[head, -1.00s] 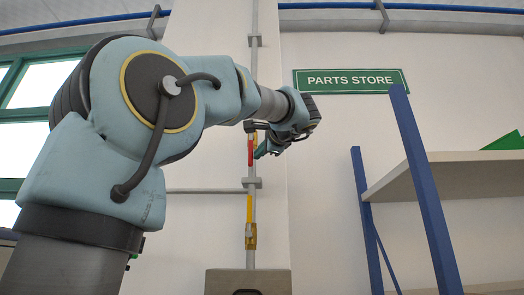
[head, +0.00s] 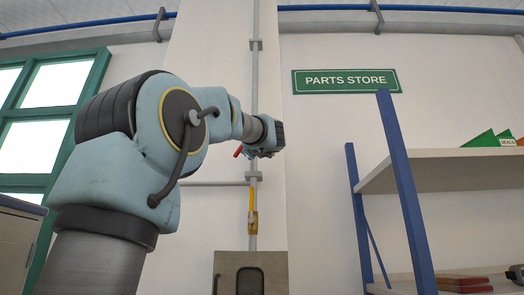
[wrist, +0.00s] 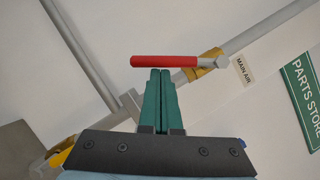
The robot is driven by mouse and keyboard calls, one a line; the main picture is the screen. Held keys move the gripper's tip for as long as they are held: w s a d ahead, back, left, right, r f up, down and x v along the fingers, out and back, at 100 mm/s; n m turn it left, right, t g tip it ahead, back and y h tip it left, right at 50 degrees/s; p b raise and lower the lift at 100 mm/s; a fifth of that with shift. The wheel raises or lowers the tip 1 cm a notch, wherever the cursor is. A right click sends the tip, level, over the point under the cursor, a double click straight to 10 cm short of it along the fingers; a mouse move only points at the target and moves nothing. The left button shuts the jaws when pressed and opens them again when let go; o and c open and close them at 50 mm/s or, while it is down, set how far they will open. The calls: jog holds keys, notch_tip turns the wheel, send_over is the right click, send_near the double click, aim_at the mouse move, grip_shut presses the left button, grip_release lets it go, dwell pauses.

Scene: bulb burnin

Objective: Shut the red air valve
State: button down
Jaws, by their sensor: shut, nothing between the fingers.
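The red air valve's lever (wrist: 165,62) has a red grip and a grey end at a brass valve body (wrist: 208,62) on the grey pipe. A "MAIN AIR" label (wrist: 244,70) is beside it. In the wrist view the lever lies at a slant to the pipe. In the head view its red grip (head: 238,152) pokes out left of the pipe, partly hidden by my arm. My gripper (wrist: 160,72) is shut and empty, its teal fingertips right at the grip's edge; I cannot tell whether they touch it.
A yellow lever (head: 252,199) lies along the same pipe lower down. A grey box (head: 279,272) stands below it. A shelf rack (head: 405,190) with blue posts is at the right, under the "PARTS STORE" sign (head: 346,81). A thin side pipe runs left.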

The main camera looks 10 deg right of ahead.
jog(key=w+a+r+m+t+h+b, duration=0.1)
jog(key=a+r+m+h, duration=0.4)
jog(key=m, duration=0.6)
jog(key=shift+a+m+t+h, duration=0.3)
jog(key=shift+a+t, duration=0.1)
jog(key=shift+t, duration=0.3)
notch_tip(320, 180, down, 5)
jog(key=b, duration=0.5)
jog(key=b+v, duration=0.4)
jog(key=v, duration=0.4)
jog(key=shift+s+a, duration=0.4)
jog(key=shift+s, duration=0.05)
jog(key=shift+r, duration=0.1)
